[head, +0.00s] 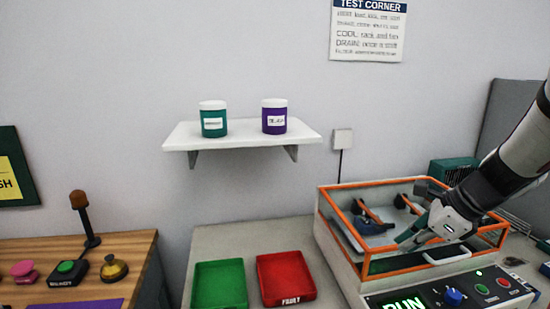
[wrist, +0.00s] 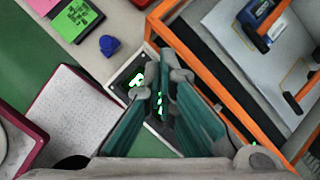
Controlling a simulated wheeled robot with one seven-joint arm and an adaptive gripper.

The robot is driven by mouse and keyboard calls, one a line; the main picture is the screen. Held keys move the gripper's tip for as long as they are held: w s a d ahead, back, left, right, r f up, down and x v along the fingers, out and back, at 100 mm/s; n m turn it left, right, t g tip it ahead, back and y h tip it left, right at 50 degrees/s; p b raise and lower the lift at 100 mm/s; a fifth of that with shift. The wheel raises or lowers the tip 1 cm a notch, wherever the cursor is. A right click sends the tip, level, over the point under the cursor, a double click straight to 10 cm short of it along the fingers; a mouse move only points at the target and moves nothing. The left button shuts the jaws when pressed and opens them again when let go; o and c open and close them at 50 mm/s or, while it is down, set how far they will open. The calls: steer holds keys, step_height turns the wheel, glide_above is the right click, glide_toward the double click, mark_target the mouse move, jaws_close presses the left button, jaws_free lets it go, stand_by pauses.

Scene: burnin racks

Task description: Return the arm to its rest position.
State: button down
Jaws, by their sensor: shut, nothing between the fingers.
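My gripper (head: 405,238) is at the end of my arm, which reaches in from the right in the head view. It has teal fingers and appears in front of or over the orange-framed box (head: 366,270); the exact height is hard to tell. In the wrist view my gripper (wrist: 160,85) is shut and empty. Its fingertips overlap a dark panel with green lit characters (wrist: 137,78), and the orange frame (wrist: 190,70) runs just to the right.
The box's front panel carries a lit RUN display (head: 404,305), a blue knob (head: 453,297) and buttons. A green tray (head: 219,285) and red tray (head: 286,278) lie to the left. A wall shelf (head: 242,136) holds two jars. A wooden bench (head: 125,250) stands far left.

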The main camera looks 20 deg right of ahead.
steer(key=s+a+r+n+h, duration=0.1)
steer(key=s+a+r+n, duration=0.1)
steer(key=s+a+n, duration=0.2)
steer(key=s+a+r+n+g, duration=0.1)
steer(key=s+a+n, duration=0.4)
steer(key=a+n, duration=0.5)
steer(key=s+a+r+n+h, duration=0.1)
steer(key=s+a+r+n, duration=0.2)
steer(key=a+n, duration=0.5)
steer(key=s+n, duration=0.1)
steer(key=n, duration=0.5)
steer(key=shift+s+r+h, duration=0.3)
steer(key=shift+s+r, duration=0.05)
